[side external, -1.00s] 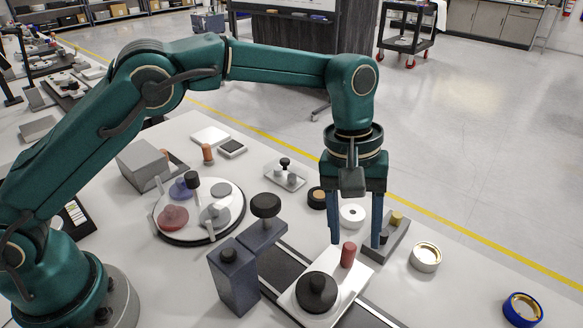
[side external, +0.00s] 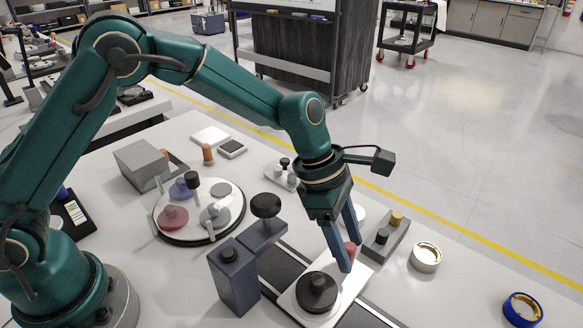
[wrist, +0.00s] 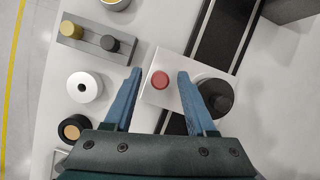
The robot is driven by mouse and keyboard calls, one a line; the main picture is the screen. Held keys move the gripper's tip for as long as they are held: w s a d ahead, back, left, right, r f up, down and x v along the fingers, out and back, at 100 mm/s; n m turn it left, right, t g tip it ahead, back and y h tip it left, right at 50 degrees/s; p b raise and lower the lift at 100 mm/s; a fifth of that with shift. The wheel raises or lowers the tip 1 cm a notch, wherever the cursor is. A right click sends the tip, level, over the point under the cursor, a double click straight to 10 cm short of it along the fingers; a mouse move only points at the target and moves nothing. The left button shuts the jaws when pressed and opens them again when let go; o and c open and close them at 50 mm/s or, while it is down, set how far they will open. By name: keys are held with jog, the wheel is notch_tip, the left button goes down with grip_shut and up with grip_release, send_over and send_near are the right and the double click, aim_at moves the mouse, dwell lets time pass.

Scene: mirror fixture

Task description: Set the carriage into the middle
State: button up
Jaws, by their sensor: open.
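The carriage (side external: 337,297) is a white plate on a dark two-strip rail (side external: 279,267); it also shows in the wrist view (wrist: 151,95). It carries an upright red peg (side external: 351,249) and a round black knob (side external: 316,291). My gripper (side external: 350,254) is open, tilted and low over the carriage. In the wrist view its fingers (wrist: 160,74) lie on either side of the red peg (wrist: 159,80), with gaps on both sides. The right finger covers part of the black knob (wrist: 214,95). I cannot tell how far the fingertips are above the plate.
A dark blue-grey post (side external: 232,276) and an arm with a black knob (side external: 265,206) stand beside the rail, left of the carriage. A grey block with pegs (side external: 386,238) and a cream ring (side external: 425,258) are on the right. A round turntable (side external: 200,211) is further left.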

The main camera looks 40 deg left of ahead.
jog(key=shift+d+f, duration=0.2)
jog(key=shift+f, duration=0.35)
jog(key=shift+c, duration=0.3)
grip_shut()
jog(key=shift+d, duration=0.1)
dwell(0.7)
